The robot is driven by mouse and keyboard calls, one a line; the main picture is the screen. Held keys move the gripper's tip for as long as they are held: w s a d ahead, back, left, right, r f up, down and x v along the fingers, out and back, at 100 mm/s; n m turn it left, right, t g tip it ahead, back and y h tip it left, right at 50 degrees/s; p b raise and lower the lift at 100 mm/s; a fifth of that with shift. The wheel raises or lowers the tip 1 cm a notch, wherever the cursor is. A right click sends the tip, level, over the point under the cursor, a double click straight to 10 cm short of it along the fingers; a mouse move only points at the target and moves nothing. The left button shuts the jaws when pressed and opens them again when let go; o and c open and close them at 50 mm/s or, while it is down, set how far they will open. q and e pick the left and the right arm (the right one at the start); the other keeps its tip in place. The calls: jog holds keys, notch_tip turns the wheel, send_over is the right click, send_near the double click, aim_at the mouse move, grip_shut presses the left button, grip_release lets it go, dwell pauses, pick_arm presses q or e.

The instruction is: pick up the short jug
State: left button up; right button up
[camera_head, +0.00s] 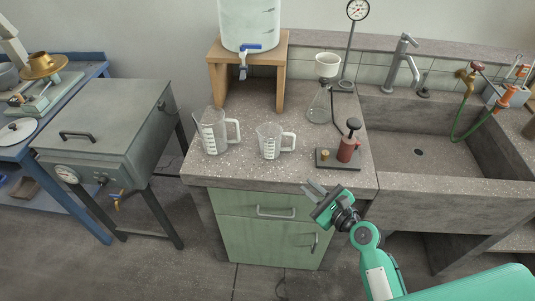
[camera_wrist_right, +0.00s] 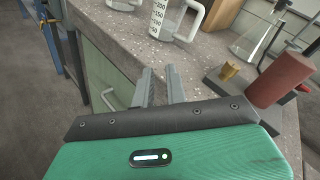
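The short jug (camera_head: 270,141) is a clear measuring jug with a white handle on its right side, upright near the front of the bench. A taller clear jug (camera_head: 212,131) stands to its left. The short jug also shows in the right wrist view (camera_wrist_right: 168,18), its top cut off by the frame edge. My right gripper (camera_head: 315,188) is in front of the bench's front edge, to the right of and nearer than the short jug, apart from it. Its two fingers (camera_wrist_right: 158,84) are spread with an empty gap between them. My left gripper is not in view.
A red cylinder on a dark base (camera_head: 345,150) stands right of the short jug, with a glass flask (camera_head: 319,107) behind. A wooden stand (camera_head: 247,50) holds a water tank at the back. A sink (camera_head: 430,150) lies right, a metal box (camera_head: 105,115) left.

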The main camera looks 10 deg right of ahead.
aim_at(293, 148)
jog(key=w+d+m, duration=0.1)
jog(key=m, duration=0.1)
jog(key=w+d+r+m+t+h, duration=0.1)
jog(key=m, duration=0.1)
jog(key=w+d+r+m+t, duration=0.1)
jog(key=w+m, duration=0.1)
jog(key=shift+m, duration=0.4)
jog(key=p+x, duration=0.1)
jog(key=x, duration=1.1)
jog(key=shift+w+a+f, duration=0.15)
jog(key=shift+w, duration=0.25)
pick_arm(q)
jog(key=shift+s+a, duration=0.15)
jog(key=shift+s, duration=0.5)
pick_arm(e)
jog(key=shift+c, duration=0.4)
grip_shut()
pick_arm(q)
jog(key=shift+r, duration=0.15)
